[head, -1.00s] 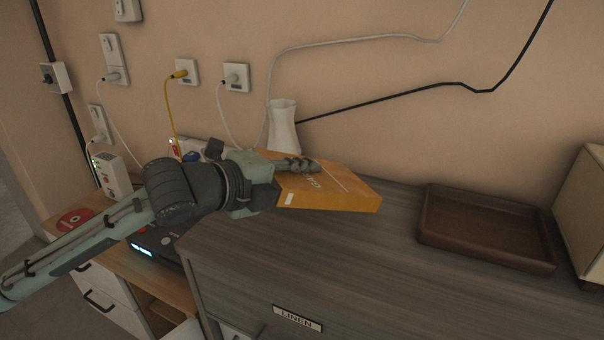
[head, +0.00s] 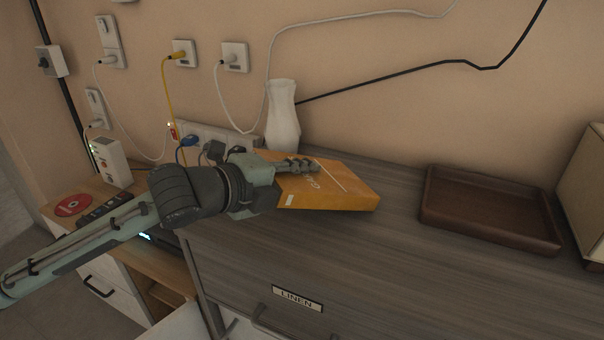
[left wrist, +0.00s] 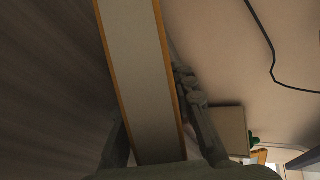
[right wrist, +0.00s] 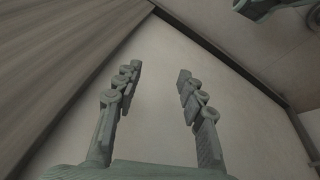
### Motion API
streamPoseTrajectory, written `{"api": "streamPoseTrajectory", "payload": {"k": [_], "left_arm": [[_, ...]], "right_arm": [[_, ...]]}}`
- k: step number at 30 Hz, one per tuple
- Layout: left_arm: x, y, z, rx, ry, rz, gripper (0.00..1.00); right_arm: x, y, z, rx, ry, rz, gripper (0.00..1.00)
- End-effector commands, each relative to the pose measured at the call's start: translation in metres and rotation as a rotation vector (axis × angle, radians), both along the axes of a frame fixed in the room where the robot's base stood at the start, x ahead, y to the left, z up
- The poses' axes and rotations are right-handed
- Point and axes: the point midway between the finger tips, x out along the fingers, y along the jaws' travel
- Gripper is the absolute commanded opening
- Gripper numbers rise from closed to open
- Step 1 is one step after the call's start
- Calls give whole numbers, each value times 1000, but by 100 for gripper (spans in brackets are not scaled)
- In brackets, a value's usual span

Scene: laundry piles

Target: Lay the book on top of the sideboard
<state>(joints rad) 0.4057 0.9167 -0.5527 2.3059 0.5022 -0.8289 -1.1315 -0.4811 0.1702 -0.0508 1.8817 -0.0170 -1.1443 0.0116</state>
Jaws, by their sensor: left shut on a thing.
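The orange book (head: 335,188) is at the left part of the grey wooden sideboard (head: 390,265), which bears a "LINEN" label. My left gripper (head: 292,166) is shut on the book from its left side, with one finger over the cover. In the left wrist view the book's pale page edge (left wrist: 138,70) runs between the fingers. Whether the book's underside touches the sideboard top is hard to tell. My right gripper (right wrist: 157,100) shows only in the right wrist view, with its fingers apart and nothing between them.
A white vase (head: 283,118) stands behind the book near the wall. A brown tray (head: 490,240) lies to the right, beside a beige box (head: 585,190). The sideboard top between book and tray is clear. Cables and a power strip are at the back left.

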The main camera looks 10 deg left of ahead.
Motion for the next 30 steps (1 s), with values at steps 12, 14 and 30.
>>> {"api": "streamPoseTrajectory", "payload": {"k": [12, 14, 30], "left_arm": [[0, 0, 2, -2, -5, -1, 45], [0, 0, 2, -2, -5, -1, 49], [-29, 18, 12, 6, -1, 0, 49]], "right_arm": [[0, 0, 0, 0, 1, 1, 40], [0, 0, 0, 0, 1, 1, 40], [1, -1, 0, -3, 0, 0, 40]]}}
